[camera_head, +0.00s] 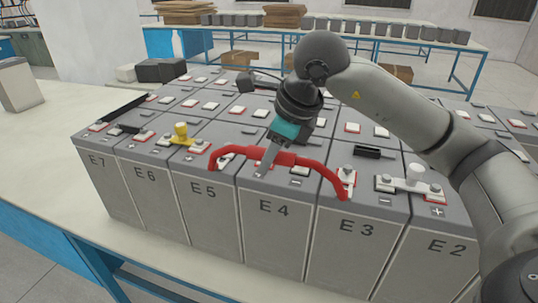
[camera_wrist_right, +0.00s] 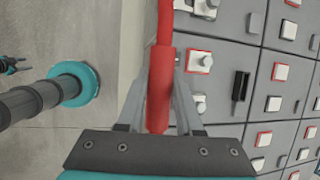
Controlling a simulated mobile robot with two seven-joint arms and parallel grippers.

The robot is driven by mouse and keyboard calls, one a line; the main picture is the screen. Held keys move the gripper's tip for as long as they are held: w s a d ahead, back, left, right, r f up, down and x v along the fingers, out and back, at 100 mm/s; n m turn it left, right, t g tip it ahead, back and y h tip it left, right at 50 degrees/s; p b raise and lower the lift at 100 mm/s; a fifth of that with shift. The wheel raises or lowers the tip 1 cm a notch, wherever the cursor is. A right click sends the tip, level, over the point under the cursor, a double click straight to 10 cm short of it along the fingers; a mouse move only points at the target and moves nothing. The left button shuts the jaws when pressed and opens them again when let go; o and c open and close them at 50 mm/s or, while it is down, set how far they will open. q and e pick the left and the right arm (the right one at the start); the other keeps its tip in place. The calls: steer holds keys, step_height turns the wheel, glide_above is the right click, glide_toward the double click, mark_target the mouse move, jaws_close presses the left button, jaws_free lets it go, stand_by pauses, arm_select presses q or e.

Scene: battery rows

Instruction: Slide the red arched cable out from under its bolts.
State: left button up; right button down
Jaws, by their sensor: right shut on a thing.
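The red arched cable (camera_head: 312,165) spans the front row of batteries from E5 to E3, across E4. Its left end lies beside a bolt on a terminal (camera_head: 224,160) of E5. Its right end lies by a bolt on a red-edged terminal (camera_head: 347,176) of E3. I cannot tell whether either end is still under its bolt. My right gripper (camera_head: 266,163) is shut on the thick middle of the cable above E4. In the right wrist view the cable (camera_wrist_right: 164,60) runs up from between the fingers (camera_wrist_right: 158,100). My left gripper is not in view.
A black bar (camera_head: 125,107) lies on E7. Further battery rows stand behind. The pale tabletop (camera_head: 40,160) left of the batteries is mostly clear.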

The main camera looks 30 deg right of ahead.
steer(key=c, duration=0.5)
jaws_free()
steer(key=v, duration=1.5)
steer(key=shift+p, duration=0.45)
steer(key=shift+s+d+r, duration=0.1)
